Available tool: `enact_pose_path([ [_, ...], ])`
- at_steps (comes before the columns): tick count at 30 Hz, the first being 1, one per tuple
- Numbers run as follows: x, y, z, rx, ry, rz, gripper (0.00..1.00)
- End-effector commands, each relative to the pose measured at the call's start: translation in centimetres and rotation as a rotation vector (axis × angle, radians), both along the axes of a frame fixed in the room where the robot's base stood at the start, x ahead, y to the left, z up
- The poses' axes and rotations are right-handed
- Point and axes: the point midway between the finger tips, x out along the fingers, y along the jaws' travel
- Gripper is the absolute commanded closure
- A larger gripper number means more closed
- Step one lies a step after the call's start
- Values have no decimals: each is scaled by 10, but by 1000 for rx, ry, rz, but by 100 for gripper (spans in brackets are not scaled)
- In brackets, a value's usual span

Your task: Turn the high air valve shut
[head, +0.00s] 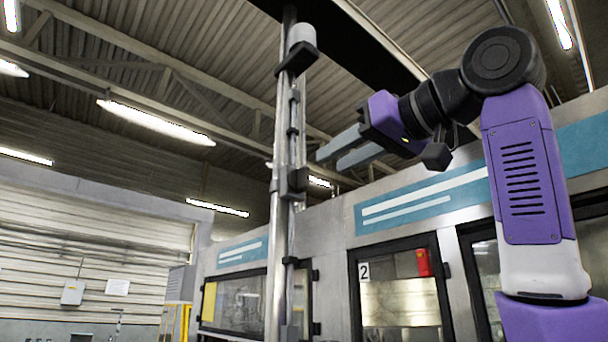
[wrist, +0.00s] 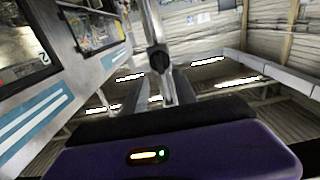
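A dark fitting (head: 293,185), which looks like the air valve, sits on the upright metal pipe (head: 277,240) in the middle of the head view. In the wrist view a dark fitting (wrist: 158,58) on the pipe shows just beyond my fingertips, in line with the gap between them. My gripper (head: 329,160) has two grey fingers pointing left toward the pipe. They are apart with nothing between them. In the head view the fingertips are to the right of the fitting and slightly above it, not touching it. The handle's exact position is too small to tell.
A dark bracket with a white cylinder (head: 302,35) is higher on the pipe. A machine with a teal-striped panel (head: 425,200) and dark-framed windows stands behind and to the right. A roller door (head: 90,245) is at the far left. Open air surrounds my gripper.

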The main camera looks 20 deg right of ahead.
Motion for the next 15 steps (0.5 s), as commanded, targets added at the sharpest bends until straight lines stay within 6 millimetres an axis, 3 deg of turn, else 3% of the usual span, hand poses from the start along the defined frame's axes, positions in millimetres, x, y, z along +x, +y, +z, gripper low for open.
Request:
enact_pose_path([
  [9, 46, 15, 2, 0, 3, 1, 66],
  [15, 64, 21, 1, 1, 1, 0, 66],
])
